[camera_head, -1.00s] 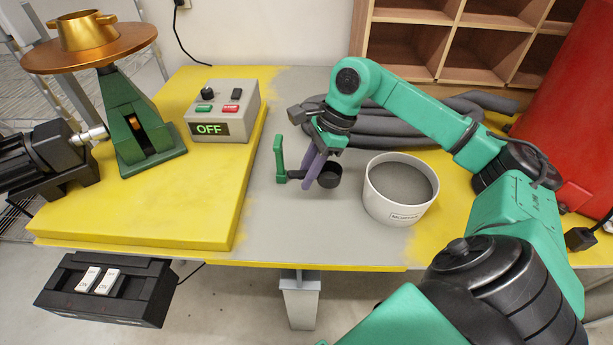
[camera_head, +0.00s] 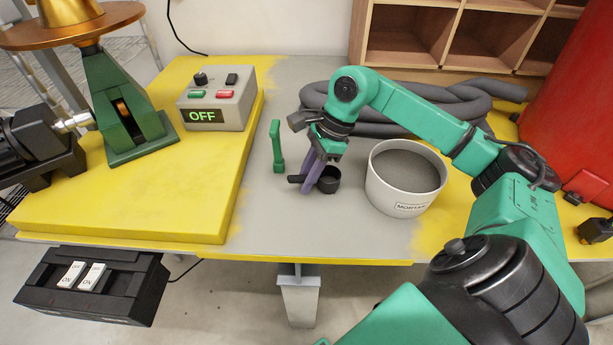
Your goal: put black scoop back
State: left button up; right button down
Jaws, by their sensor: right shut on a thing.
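My right gripper (camera_head: 310,180), with purple fingers, is shut on the black scoop's handle. The black scoop (camera_head: 329,181) has a small round cup, right of the fingers; its handle end (camera_head: 294,179) sticks out to the left. The scoop is over or on the bare grey part of the table; I cannot tell if it touches. A slim upright green stand (camera_head: 277,148) stands just left of the gripper, apart from the handle end. A white bucket (camera_head: 398,207) labelled MORTAR, with grey contents, stands right of the scoop. My left gripper is not in view.
A grey control box (camera_head: 243,108) reading OFF sits on the raised yellow board (camera_head: 150,210) to the left. Grey hoses (camera_head: 385,128) lie behind my gripper, before a wooden shelf (camera_head: 410,48). A switch box (camera_head: 125,292) hangs at the table's front.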

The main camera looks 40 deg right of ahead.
jog(key=shift+f+b, duration=0.35)
jog(key=shift+f, duration=0.05)
jog(key=c, duration=0.7)
grip_release()
notch_tip(320, 180, up, 7)
jog(key=p, duration=0.5)
jog(key=shift+r+p, duration=0.1)
jog(key=shift+p, duration=0.2)
